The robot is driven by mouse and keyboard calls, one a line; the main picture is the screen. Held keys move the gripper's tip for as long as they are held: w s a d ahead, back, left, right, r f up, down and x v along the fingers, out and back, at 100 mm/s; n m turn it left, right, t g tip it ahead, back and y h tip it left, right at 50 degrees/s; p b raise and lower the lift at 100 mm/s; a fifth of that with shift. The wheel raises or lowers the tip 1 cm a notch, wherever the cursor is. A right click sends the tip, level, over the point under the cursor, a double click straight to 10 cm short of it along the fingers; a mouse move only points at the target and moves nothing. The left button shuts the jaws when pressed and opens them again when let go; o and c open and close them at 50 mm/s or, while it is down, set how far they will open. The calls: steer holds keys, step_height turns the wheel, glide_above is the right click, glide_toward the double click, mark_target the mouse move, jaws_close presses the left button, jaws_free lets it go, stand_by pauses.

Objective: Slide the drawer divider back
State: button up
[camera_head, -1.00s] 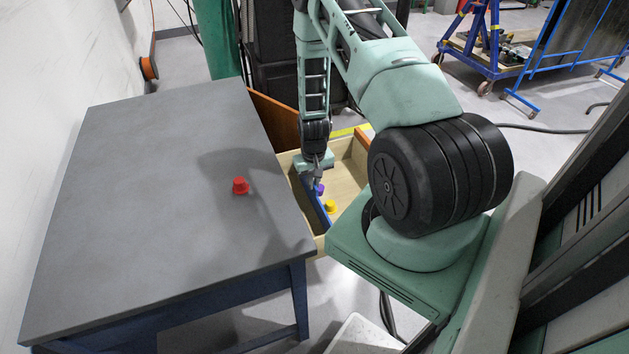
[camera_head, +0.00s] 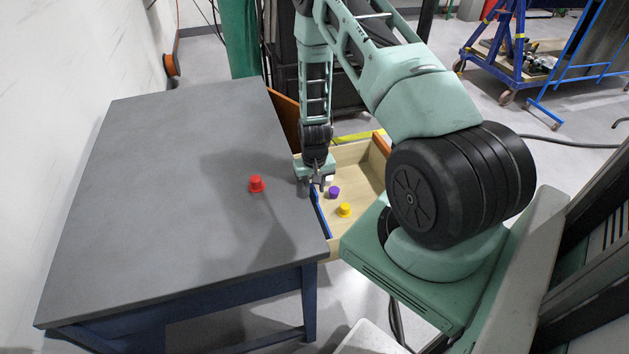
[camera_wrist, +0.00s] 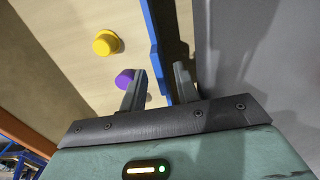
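The open wooden drawer (camera_head: 356,153) sticks out from under the grey table's right side. The blue divider (camera_head: 321,214) stands upright in it, near the table edge. It also shows in the wrist view (camera_wrist: 155,48), running between my fingers. My gripper (camera_head: 317,186) reaches down into the drawer at the divider. In the wrist view my gripper's fingers (camera_wrist: 160,82) are apart, one on each side of the divider, with gaps visible. A purple knob-like piece (camera_head: 334,192) and a yellow one (camera_head: 344,210) lie on the drawer floor, right of the divider.
A red piece (camera_head: 256,184) stands on the grey tabletop (camera_head: 170,190). The drawer floor right of the purple and yellow pieces is clear. A blue cart (camera_head: 520,50) stands far off at the back right.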

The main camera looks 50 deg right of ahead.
step_height(320, 180, up, 17)
steer(key=b, duration=0.1)
steer(key=shift+r, duration=0.2)
steer(key=shift+c, duration=0.3)
steer(key=shift+d+f+b, duration=0.1)
steer(key=shift+f+b, duration=0.1)
steer(key=shift+b, duration=0.15)
steer(key=c, duration=0.6)
steer(key=s+d+f+m+b, duration=0.1)
steer(key=m+b, duration=0.1)
steer(key=d+f+m+b, duration=0.1)
steer(key=f+m+b, duration=0.1)
steer(key=s+d+f+m+y+b, duration=0.1)
steer(key=m+b, duration=0.1)
steer(key=shift+s+d+f+m, duration=0.3)
steer(key=shift+s+d, duration=0.05)
steer(key=shift+d, duration=0.05)
jaws_close()
steer(key=s+d+f+m+t+y+b, duration=0.25)
steer(key=d+f+m+b, duration=0.2)
steer(key=m+b, duration=0.5)
steer(key=w+a+f+m, duration=0.2)
steer(key=w+a+f, duration=0.1)
steer(key=a+f, duration=0.3)
steer(key=shift+w+f+p, duration=0.3)
steer(key=shift+w+f, duration=0.05)
steer(key=shift+f, duration=0.7)
